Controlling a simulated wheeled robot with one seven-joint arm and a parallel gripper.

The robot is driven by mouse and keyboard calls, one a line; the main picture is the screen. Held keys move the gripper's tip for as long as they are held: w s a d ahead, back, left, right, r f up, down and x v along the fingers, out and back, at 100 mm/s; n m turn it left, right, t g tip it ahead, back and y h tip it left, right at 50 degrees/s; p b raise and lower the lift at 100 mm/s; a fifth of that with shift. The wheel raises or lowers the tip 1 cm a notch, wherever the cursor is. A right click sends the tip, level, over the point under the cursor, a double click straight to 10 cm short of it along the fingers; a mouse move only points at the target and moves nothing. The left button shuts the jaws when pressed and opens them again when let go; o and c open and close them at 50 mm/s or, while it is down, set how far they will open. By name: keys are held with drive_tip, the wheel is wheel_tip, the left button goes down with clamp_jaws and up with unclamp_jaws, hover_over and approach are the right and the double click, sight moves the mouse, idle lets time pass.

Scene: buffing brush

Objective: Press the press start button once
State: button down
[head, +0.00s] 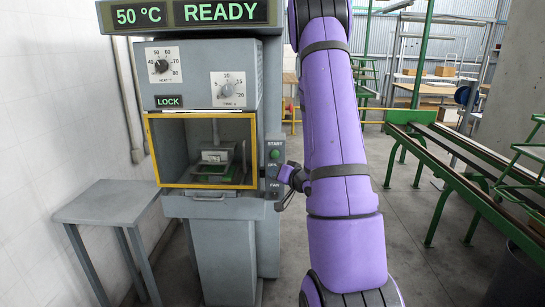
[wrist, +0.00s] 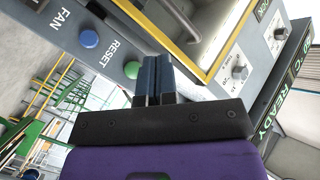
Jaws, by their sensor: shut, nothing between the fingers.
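The green press start button (head: 275,154) sits under the START label at the top of the control strip on the machine's right side. In the wrist view a green button (wrist: 131,69) shows just left of my fingertips, above the RESET label in machine terms. My gripper (wrist: 155,66) is shut and empty, its fingers pointing at the panel beside this button. Contact cannot be told. In the head view my gripper (head: 284,174) is beside the strip, partly hidden by my arm. The START label is out of sight in the wrist view.
The blue reset button (wrist: 89,38) and FAN label lie farther along the strip. The press (head: 200,200) has a yellow-framed window and a READY display (head: 221,12). A grey side table (head: 105,200) stands left. Green-framed rails (head: 470,165) stand right, with open floor between.

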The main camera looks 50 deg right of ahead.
drive_tip(key=shift+w+d, duration=1.45)
drive_tip(key=shift+d, duration=0.25)
drive_tip(key=shift+w+d, duration=1.45)
drive_tip(key=shift+d, duration=0.2)
drive_tip(key=shift+w+d, duration=0.25)
drive_tip(key=shift+d, duration=0.05)
drive_tip(key=shift+w+d, duration=0.35)
drive_tip(key=shift+d, duration=0.05)
idle(1.0)
drive_tip(key=shift+s+a, duration=0.65)
drive_tip(key=shift+a, duration=0.05)
drive_tip(key=shift+s+a, duration=0.8)
drive_tip(key=shift+a, duration=0.2)
drive_tip(key=shift+s+a, duration=0.8)
drive_tip(key=shift+a, duration=0.15)
